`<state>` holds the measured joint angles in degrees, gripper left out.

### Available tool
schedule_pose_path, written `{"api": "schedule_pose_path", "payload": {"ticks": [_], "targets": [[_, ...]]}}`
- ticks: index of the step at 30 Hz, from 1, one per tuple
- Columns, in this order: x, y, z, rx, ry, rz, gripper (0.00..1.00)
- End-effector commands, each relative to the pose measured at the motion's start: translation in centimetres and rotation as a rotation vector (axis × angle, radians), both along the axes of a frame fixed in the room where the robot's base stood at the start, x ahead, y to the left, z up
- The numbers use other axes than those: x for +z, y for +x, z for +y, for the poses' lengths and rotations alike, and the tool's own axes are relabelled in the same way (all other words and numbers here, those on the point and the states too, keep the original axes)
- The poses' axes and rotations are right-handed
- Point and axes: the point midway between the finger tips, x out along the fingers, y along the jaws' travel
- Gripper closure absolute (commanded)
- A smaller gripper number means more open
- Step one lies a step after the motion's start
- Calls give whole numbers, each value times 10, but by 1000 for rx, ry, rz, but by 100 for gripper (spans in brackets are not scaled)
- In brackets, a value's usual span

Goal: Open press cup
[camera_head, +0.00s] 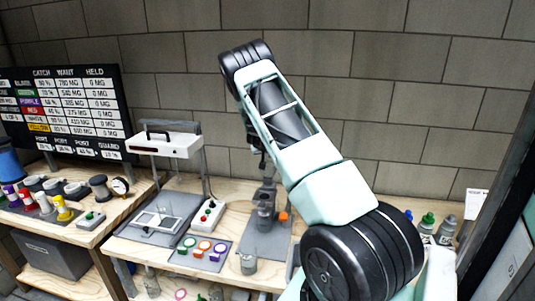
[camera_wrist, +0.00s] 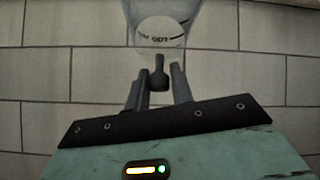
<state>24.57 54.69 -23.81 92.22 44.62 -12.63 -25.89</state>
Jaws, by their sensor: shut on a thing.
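In the wrist view, my gripper (camera_wrist: 159,78) has its two grey fingers closed around a short dark handle (camera_wrist: 159,68). A clear, see-through cup (camera_wrist: 160,28) with dark lettering lies just beyond the handle, cut off by the top edge. The handle seems to belong to this cup, but the joint between them is not clear. In the head view, a grey press stand (camera_head: 266,200) with a cylindrical body stands on the bench behind my arm. My arm hides my fingers and the upper part of the press there.
A white lamp-like unit (camera_head: 165,145) stands above a framed tray (camera_head: 158,222) to the left. A control box (camera_head: 208,215) and a mat with coloured rings (camera_head: 203,247) lie beside the press. Small bottles (camera_head: 445,229) stand at right. A block wall is behind.

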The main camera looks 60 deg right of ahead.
Motion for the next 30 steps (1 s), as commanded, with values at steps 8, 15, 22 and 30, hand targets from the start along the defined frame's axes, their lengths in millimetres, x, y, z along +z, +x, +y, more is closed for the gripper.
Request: {"api": "schedule_pose_path", "payload": {"ticks": [8,15,22,30], "targets": [[-1,-1,-9,-5,-6,2,100],[-2,-2,-9,-6,-5,3,100],[-3,-2,-8,-5,-2,5,59],[-2,0,-5,-3,0,2,59]]}}
